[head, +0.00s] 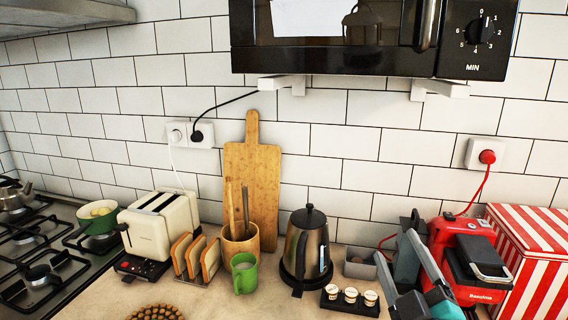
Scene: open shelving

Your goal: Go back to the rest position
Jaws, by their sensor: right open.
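My right gripper (396,246) comes in from the bottom right, its grey fingers with teal parts pointing up and away over the counter. The fingers are apart, and I see nothing held between them. It appears in front of a dark grey object and just left of the red appliance (468,250); how far apart they are in depth I cannot tell. My left gripper is not in view.
A kettle (306,245), a tray with small cups (350,297), a green mug (244,272), a toast rack (197,257) and a toaster (160,228) stand on the counter. A red-striped box (530,262) is at right. A microwave (340,55) hangs above.

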